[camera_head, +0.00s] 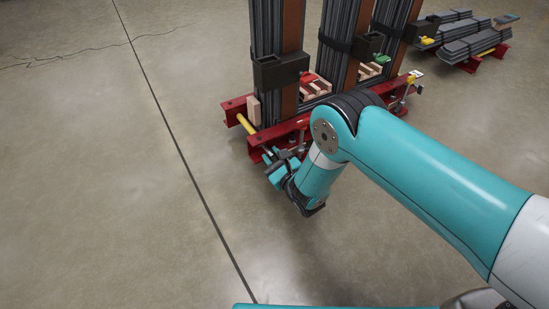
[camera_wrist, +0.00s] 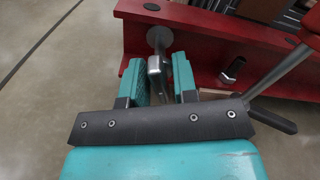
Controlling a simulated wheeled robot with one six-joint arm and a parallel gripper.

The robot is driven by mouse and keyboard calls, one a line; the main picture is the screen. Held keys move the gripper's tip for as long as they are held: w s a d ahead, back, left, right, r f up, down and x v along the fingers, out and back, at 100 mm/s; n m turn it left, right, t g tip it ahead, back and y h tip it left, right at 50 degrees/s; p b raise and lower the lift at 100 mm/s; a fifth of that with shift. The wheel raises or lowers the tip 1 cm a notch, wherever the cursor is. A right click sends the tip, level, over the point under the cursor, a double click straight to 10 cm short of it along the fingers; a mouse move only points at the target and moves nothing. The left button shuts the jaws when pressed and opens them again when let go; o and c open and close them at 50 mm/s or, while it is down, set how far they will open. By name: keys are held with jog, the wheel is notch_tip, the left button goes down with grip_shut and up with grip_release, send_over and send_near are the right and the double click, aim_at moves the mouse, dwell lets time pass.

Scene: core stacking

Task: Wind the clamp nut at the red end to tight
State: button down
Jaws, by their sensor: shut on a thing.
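The clamp nut (camera_wrist: 155,66) is a small grey metal piece at the end of a round bolt, against the side of a red steel beam (camera_wrist: 210,45) in the wrist view. My gripper (camera_wrist: 158,74) has its two teal fingers on either side of the nut and is shut on it. In the head view my gripper (camera_head: 270,160) is low at the near side of the red base frame (camera_head: 257,142), near its left end. The nut itself is too small and too covered to make out there, and its tightness cannot be told.
Tall grey lamination stacks (camera_head: 341,45) with brown strips stand on the red frame. A yellow bar (camera_head: 246,124) crosses its left end. A grey rod (camera_wrist: 275,75) slants close right of my fingers. More grey stacks (camera_head: 468,46) lie at back right. Floor at left is clear.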

jog(key=shift+f+m+b, duration=0.15)
jog(key=shift+m+b, duration=0.25)
jog(key=shift+b, duration=0.1)
jog(key=shift+m, duration=0.6)
jog(key=c, duration=0.8)
grip_release()
jog(key=shift+s, duration=0.15)
